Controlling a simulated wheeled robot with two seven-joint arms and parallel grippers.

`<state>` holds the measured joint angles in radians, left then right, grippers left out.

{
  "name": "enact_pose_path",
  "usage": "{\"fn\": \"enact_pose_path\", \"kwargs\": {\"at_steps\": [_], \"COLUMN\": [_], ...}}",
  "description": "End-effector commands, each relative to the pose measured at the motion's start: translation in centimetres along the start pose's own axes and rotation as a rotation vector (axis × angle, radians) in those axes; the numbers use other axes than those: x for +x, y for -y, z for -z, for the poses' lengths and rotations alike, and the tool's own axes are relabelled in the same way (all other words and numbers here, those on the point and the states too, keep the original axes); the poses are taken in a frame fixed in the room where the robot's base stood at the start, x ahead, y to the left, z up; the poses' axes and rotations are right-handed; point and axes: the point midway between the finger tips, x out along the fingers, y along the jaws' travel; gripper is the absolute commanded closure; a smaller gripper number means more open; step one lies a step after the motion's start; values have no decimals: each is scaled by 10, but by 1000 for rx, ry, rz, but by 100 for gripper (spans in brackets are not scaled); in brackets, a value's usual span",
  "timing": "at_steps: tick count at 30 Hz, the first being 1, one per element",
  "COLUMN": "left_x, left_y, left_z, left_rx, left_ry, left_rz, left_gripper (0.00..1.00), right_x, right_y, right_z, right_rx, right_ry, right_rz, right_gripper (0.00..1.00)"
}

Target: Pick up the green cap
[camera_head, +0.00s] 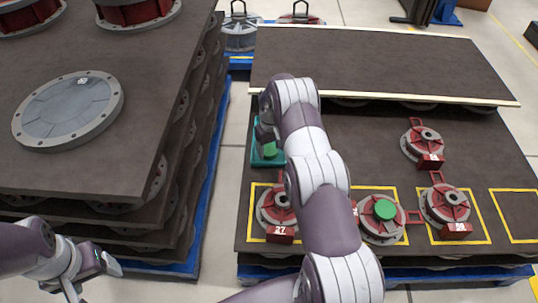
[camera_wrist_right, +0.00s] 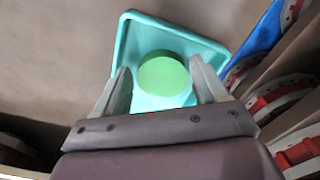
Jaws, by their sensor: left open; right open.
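A round green cap (camera_head: 270,150) sits in a teal square tray (camera_head: 257,161) at the left side of the work table, partly hidden by my right arm. In the right wrist view the cap (camera_wrist_right: 163,77) lies in the tray (camera_wrist_right: 205,43), between the fingertips of my open right gripper (camera_wrist_right: 160,70). The fingers do not visibly close on it. Another green cap (camera_head: 384,210) sits on a red and grey flanged part (camera_head: 382,230). My left gripper (camera_head: 95,280) is open and empty at the lower left, away from the caps.
Several red and grey flanged parts, such as one at the upper right (camera_head: 422,144), stand on the dark table (camera_head: 370,130) with yellow marked squares. A raised dark board (camera_head: 380,62) lies behind. A stack of dark boards (camera_head: 150,70) with a grey disc (camera_head: 68,108) stands at left.

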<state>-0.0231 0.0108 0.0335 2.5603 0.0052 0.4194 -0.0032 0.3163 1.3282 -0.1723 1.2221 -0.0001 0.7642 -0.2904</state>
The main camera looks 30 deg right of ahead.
Motion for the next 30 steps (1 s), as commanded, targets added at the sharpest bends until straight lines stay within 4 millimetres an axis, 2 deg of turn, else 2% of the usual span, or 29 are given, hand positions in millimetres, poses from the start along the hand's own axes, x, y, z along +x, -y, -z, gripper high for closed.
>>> {"fn": "enact_pose_path", "kwargs": {"at_steps": [1, 3, 9, 11, 12, 13, 23, 26, 30], "left_x": [6, 6, 5, 5, 5, 5, 3, -3, -17], "left_y": [0, 0, 0, 0, 0, 0, 0, 0, 0], "left_z": [-1, -1, 0, 0, 0, 0, 0, 0, 2], "left_rx": [0, 0, 0, 0, 0, 0, 0, 0, 0], "left_ry": [0, 0, -1, -1, -1, -1, -1, -1, -1], "left_rz": [0, 0, 0, 0, 0, 0, 0, 0, 0], "left_gripper": [24, 24, 24, 24, 24, 24, 24, 24, 24], "right_x": [9, 13, 12, 12, 12, 12, 9, -2, -29], "right_y": [0, 0, 0, 0, 0, 0, 0, 0, 0], "right_z": [0, 0, 0, 0, 0, 0, 0, 0, 0], "right_rx": [0, 0, 0, 0, 0, 0, 0, 0, 0], "right_ry": [0, -1, -1, -1, -1, -1, -1, -2, -3], "right_rz": [0, 0, 0, 0, 0, 0, -1, -1, -1], "right_gripper": [28, 28, 28, 45, 58, 64, 64, 64, 64]}}
